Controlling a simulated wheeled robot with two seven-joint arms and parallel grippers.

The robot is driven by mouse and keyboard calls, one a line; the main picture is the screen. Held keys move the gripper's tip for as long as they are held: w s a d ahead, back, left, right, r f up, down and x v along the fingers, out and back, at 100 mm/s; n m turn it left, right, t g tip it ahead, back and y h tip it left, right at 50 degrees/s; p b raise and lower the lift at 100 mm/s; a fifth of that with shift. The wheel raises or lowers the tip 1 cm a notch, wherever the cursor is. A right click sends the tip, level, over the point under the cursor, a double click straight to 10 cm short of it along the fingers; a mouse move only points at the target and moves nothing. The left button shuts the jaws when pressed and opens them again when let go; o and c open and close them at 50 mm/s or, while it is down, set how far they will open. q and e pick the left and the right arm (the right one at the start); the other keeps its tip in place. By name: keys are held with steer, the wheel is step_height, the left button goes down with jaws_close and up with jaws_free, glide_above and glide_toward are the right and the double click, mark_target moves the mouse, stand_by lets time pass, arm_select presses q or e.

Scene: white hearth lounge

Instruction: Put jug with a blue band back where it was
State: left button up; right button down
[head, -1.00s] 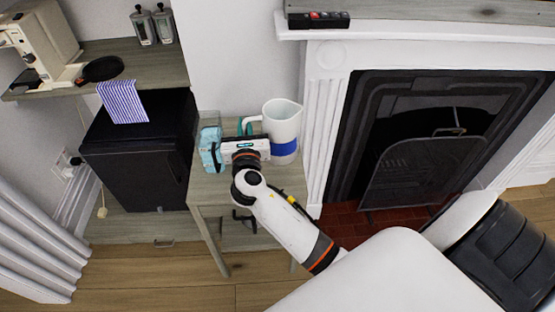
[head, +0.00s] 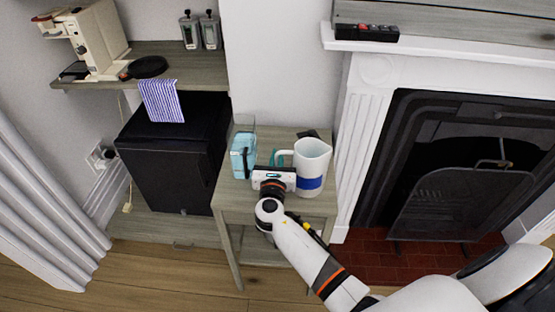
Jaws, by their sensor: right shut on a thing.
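The white jug with a blue band (head: 312,165) is upright at the right side of the small grey wooden side table (head: 236,202). Its handle is at its left. My right gripper (head: 276,168) reaches over the table from the front and is shut on the jug at its handle side; the gripper body hides the fingers' contact. I cannot tell whether the jug's base touches the table top. My left gripper is not in view.
A light blue package (head: 244,155) stands left of the gripper, close to it. A small dark item (head: 308,134) lies behind the jug. A black cabinet (head: 175,150) is at left; the white fireplace surround (head: 368,125) is at right.

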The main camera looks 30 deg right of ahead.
steer(key=shift+r, duration=0.1)
steer(key=c, duration=1.5)
jaws_free()
steer(key=shift+s+a, duration=0.1)
steer(key=v, duration=1.2)
